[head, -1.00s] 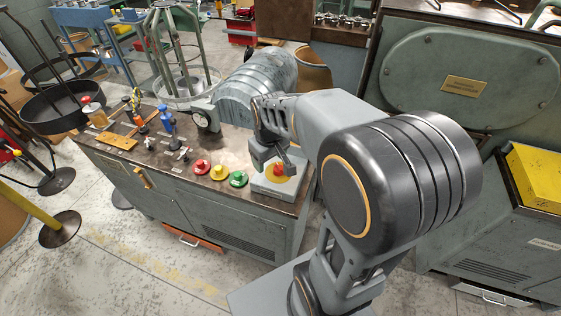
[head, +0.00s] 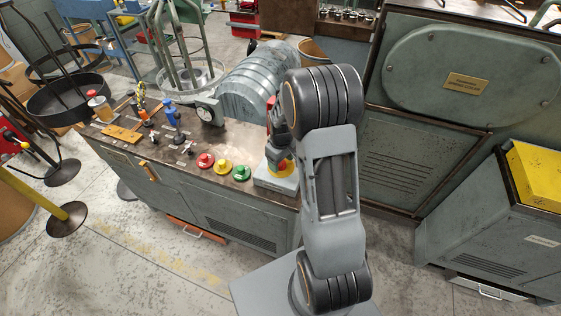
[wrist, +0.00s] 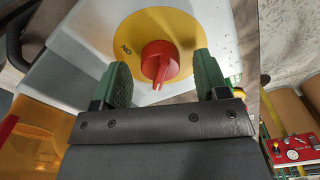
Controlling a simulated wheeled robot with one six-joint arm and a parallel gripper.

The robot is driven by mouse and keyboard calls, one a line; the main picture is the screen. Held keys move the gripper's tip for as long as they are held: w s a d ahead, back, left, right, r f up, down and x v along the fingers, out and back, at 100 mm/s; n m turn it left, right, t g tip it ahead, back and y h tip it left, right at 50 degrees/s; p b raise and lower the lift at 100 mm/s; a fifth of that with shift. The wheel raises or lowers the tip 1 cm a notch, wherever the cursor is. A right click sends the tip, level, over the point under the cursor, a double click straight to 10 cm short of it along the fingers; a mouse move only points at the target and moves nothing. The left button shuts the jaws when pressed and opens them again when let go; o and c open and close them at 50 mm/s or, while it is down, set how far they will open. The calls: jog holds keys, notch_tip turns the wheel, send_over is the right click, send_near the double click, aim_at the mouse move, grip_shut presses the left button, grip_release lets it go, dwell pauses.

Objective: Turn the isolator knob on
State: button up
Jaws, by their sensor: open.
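The isolator knob (wrist: 160,62) is red and sits at the middle of a yellow disc (wrist: 178,28) in the wrist view. The "ON" lettering is at the left of the disc; the knob's narrow end points down in the picture, away from it. My gripper (wrist: 161,64) is open, with one green finger on each side of the knob and gaps showing between. In the head view the grey isolator box (head: 272,182) stands at the right end of the bench top, and my arm partly covers it and its knob.
Red (head: 206,160), yellow (head: 223,167) and green (head: 240,173) buttons stand in a row left of the box. A dial gauge (head: 206,113) and a ribbed grey housing (head: 253,84) are behind them.

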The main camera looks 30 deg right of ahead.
jog(key=shift+f, duration=0.35)
jog(key=c, duration=0.9)
